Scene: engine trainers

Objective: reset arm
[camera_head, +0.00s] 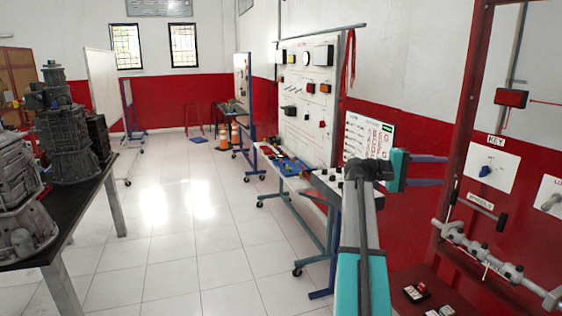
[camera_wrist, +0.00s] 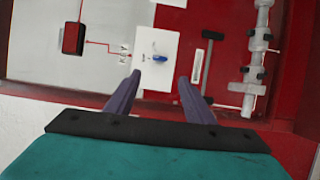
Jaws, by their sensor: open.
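My arm (camera_head: 363,275) rises at the lower middle right of the head view and bends toward the red training board. My gripper (camera_head: 444,171) points right at the board, with its two fingers apart and nothing between them. The wrist view shows the same open gripper (camera_wrist: 159,79), its dark fingers pointing toward a white plate (camera_wrist: 152,79) labelled KEY. A blue key switch (camera_wrist: 158,59) sits on that plate, just beyond the gap between the fingertips. The key switch also shows in the head view (camera_head: 485,171), right of the gripper. I cannot tell the exact distance between them.
The red-framed board (camera_head: 455,150) stands close on the right, with a grey pipe assembly (camera_head: 480,250) low on it. A panel stand (camera_head: 308,100) is behind the arm. Engines stand on a dark table (camera_head: 75,215) at left. The tiled floor between is clear.

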